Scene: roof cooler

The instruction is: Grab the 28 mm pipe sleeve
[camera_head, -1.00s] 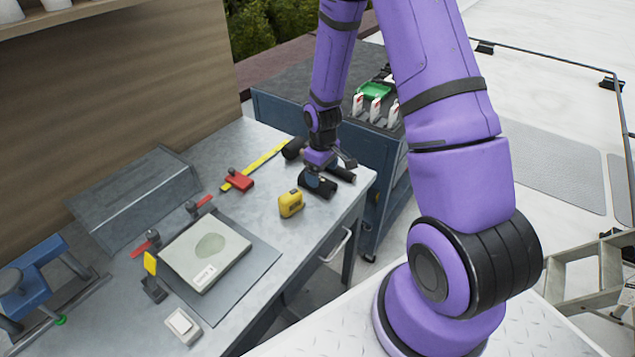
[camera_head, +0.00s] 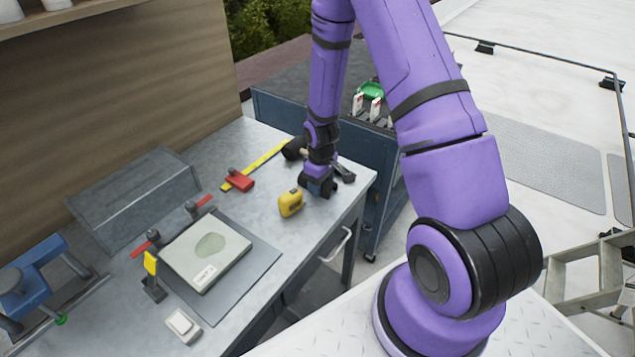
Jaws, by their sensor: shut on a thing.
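My gripper (camera_head: 318,188) points down at the right end of the metal bench, just right of the yellow tape measure. It is shut on a black pipe sleeve (camera_head: 328,191), which is mostly hidden by the gripper and looks low at the bench top. Another dark cylindrical piece (camera_head: 294,148) lies behind and to the left of my wrist. A further dark piece (camera_head: 344,172) lies to the right of the gripper, near the bench edge. No size marking can be read on any of them.
The yellow tape measure (camera_head: 291,203) stands close left of the gripper. A grey pad (camera_head: 248,271) bears a pale slab (camera_head: 206,252). A blue cabinet (camera_head: 275,109) stands behind the bench.

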